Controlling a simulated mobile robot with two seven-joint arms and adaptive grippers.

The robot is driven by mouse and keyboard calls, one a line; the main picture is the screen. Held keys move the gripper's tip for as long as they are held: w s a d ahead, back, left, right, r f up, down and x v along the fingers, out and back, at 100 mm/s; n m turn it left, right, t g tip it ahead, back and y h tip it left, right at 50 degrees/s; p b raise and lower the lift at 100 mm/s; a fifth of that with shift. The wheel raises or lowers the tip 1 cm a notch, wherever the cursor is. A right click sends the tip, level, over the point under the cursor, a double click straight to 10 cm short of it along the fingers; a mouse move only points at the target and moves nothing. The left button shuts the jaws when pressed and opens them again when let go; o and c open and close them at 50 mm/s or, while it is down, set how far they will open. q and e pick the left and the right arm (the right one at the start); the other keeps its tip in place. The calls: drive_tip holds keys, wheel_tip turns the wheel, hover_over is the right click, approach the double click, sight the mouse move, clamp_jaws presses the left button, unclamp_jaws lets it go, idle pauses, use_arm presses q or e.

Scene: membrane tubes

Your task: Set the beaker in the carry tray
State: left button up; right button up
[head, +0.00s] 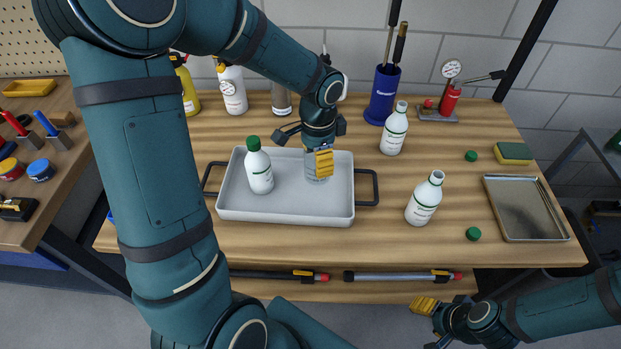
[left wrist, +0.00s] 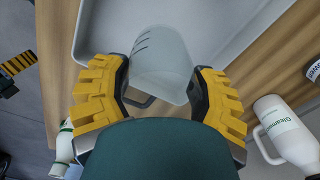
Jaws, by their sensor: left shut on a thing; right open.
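The clear beaker (head: 312,172) is at the right part of the white carry tray (head: 285,216), which has dark handles at both ends. My left gripper (head: 322,155) is shut on the beaker from above. In the left wrist view the beaker (left wrist: 162,62) shows between the yellow fingers of my left gripper (left wrist: 160,98), with the tray (left wrist: 205,20) behind it. Whether the beaker's base touches the tray floor, I cannot tell. A white bottle with a green cap (head: 259,170) stands in the tray's left part. My right gripper (head: 428,318) is open and empty, beyond the table's front edge.
Two uncapped white bottles (head: 394,131) (head: 424,200) stand right of the tray, with loose green caps (head: 473,233) nearby. A metal tray (head: 525,208) and a sponge (head: 514,153) lie at the right. A blue holder (head: 383,95) stands behind.

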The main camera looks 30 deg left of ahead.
use_arm(q)
drive_tip(key=shift+f+b, duration=0.7)
drive_tip(key=shift+f, duration=2)
drive_tip(key=shift+f, duration=0.1)
drive_tip(key=o, duration=1.3)
drive_tip(key=shift+c, duration=0.2)
drive_tip(key=shift+r, duration=0.45)
wheel_tip(320, 180, up, 11)
drive_tip(key=p, duration=0.3)
drive_tip(key=shift+r, duration=0.2)
drive_tip(key=shift+r, duration=0.1)
